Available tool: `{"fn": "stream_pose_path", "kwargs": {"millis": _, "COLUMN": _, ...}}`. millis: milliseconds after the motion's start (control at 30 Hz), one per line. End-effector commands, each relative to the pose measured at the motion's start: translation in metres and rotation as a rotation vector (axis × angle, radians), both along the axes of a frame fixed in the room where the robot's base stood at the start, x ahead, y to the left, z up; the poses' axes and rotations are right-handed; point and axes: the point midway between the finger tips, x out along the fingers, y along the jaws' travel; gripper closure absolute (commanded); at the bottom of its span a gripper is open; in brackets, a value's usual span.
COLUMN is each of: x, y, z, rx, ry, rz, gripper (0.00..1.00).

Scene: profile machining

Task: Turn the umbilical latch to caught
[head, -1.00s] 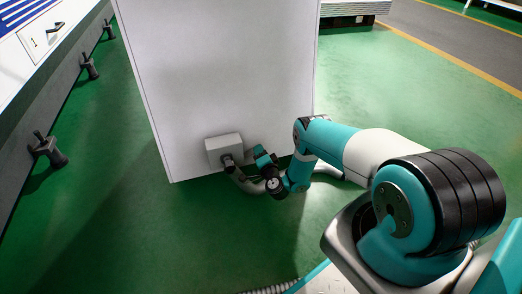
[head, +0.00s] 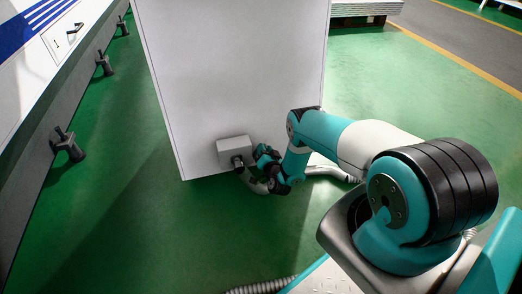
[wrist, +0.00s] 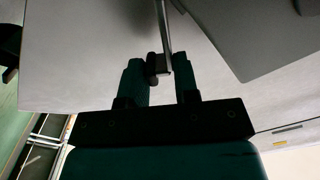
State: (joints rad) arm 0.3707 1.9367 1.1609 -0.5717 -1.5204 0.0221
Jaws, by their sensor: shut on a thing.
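My gripper (head: 263,155) is just right of the box. In the wrist view my gripper (wrist: 161,72) has its two teal fingers around the latch, a thin grey bar (wrist: 164,28) with a dark end piece between the fingertips. It is shut on the latch. The grey box side (wrist: 255,40) fills the upper right there. The latch is too small to read in the head view.
The white cabinet (head: 235,75) stands in front of my arm. A long white machine (head: 45,50) with dark feet runs along the left. A ribbed hose (head: 262,285) lies near my base. Green floor (head: 120,220) is clear at the lower left.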

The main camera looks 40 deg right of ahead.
Motion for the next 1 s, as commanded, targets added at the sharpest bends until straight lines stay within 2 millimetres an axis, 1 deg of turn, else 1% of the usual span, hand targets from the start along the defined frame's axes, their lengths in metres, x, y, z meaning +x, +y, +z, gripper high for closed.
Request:
{"fn": "stream_pose_path", "kwargs": {"millis": 33, "x": -0.004, "y": -0.003, "z": -0.001, "rx": -0.021, "ry": 0.015, "rz": -0.007, "gripper": 1.0}}
{"fn": "stream_pose_path", "kwargs": {"millis": 167, "x": -0.006, "y": -0.007, "z": 0.002, "rx": -0.097, "ry": 0.044, "rz": -0.016, "gripper": 1.0}}
{"fn": "stream_pose_path", "kwargs": {"millis": 300, "x": -0.008, "y": -0.004, "z": 0.003, "rx": -0.188, "ry": 0.077, "rz": -0.018, "gripper": 1.0}}
{"fn": "stream_pose_path", "kwargs": {"millis": 500, "x": -0.009, "y": 0.0, "z": 0.007, "rx": -0.277, "ry": 0.11, "rz": -0.019, "gripper": 1.0}}
{"fn": "stream_pose_path", "kwargs": {"millis": 700, "x": -0.01, "y": 0.003, "z": 0.009, "rx": -0.322, "ry": 0.127, "rz": -0.019, "gripper": 1.0}}
{"fn": "stream_pose_path", "kwargs": {"millis": 1000, "x": -0.01, "y": 0.004, "z": 0.009, "rx": -0.335, "ry": 0.132, "rz": -0.019, "gripper": 1.0}}
